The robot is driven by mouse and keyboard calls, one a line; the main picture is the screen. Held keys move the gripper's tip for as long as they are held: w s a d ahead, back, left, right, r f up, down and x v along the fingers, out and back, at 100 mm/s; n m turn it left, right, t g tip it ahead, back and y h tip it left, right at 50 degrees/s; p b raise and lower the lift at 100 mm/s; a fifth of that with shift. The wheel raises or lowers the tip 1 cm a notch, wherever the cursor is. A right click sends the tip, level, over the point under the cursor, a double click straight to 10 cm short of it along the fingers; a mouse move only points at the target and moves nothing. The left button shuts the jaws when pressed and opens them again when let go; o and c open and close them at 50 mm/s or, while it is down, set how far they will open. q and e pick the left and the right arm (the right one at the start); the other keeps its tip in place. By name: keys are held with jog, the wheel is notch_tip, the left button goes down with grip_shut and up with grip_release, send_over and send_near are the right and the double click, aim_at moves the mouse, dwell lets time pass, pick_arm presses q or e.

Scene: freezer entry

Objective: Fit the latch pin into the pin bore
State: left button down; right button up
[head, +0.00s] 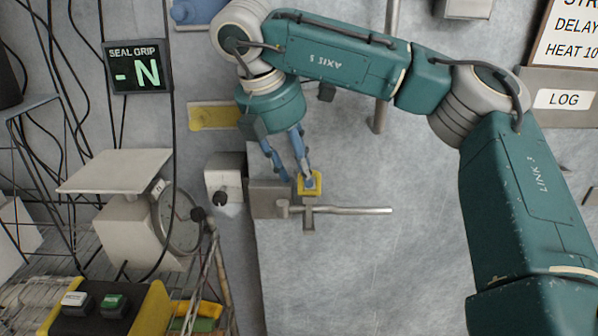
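My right gripper (293,175) reaches down from the upper middle to a door latch. Its two blue fingers stand apart, with grey latch metal visible behind the gap and nothing clearly held. The right fingertip overlaps a small yellow square fitting (318,188); I cannot tell if it touches it. The left fingertip is beside the grey latch block (268,199). A metal handle rod (350,210) runs right from the latch. I cannot make out the latch pin or the bore opening clearly; the fingertip covers the fitting's middle. My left gripper is out of view.
A pale panel (370,270) lies right of and below the latch. A grey box with a knob (224,180) stands just left. A "SEAL GRIP" display (138,67) reads "-N".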

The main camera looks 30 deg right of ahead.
jog(key=v, duration=1)
jog(key=shift+r, duration=0.3)
jog(key=shift+s+a+f, duration=0.1)
